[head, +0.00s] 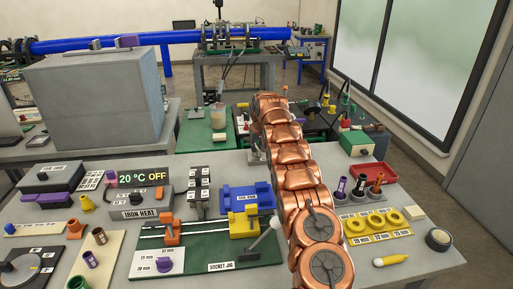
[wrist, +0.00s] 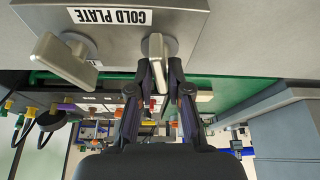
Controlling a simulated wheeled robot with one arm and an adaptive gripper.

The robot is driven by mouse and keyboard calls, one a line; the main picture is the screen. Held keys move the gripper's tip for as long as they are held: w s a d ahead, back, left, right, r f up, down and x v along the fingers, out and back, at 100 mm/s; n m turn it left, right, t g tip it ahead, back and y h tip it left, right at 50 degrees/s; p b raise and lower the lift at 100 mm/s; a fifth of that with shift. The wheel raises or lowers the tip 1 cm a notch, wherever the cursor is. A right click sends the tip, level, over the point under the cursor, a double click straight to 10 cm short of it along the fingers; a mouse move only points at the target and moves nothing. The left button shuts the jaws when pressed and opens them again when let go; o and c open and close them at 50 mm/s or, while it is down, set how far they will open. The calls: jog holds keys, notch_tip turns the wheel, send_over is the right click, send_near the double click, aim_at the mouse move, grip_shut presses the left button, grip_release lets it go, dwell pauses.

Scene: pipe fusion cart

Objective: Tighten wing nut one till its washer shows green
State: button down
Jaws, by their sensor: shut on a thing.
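In the wrist view a grey metal panel marked COLD PLATE (wrist: 240,30) carries two pale wing nuts, each in front of a round grey washer. My gripper (wrist: 159,68) is shut on the wing nut (wrist: 155,52) nearer the middle, with a dark finger on either side of it. The other wing nut (wrist: 65,62) stands to the left, apart from the fingers and tilted. I cannot read which is number one. The parts of the washers that show look grey; I see no green on them. In the head view my copper arm hides the gripper and these nuts.
In the head view the near bench holds a green socket jig (head: 215,268), an iron heat box (head: 140,205) showing 20 °C OFF, yellow rings (head: 385,218) and a red tray (head: 372,172). A big grey box (head: 95,95) stands at left. A blue pipe (head: 120,42) runs behind.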

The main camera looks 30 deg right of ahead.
jog(key=shift+f, duration=0.1)
dwell(0.7)
jog(key=c, duration=1.2)
grip_release()
jog(key=v, duration=1.2)
jog(key=shift+w, duration=0.1)
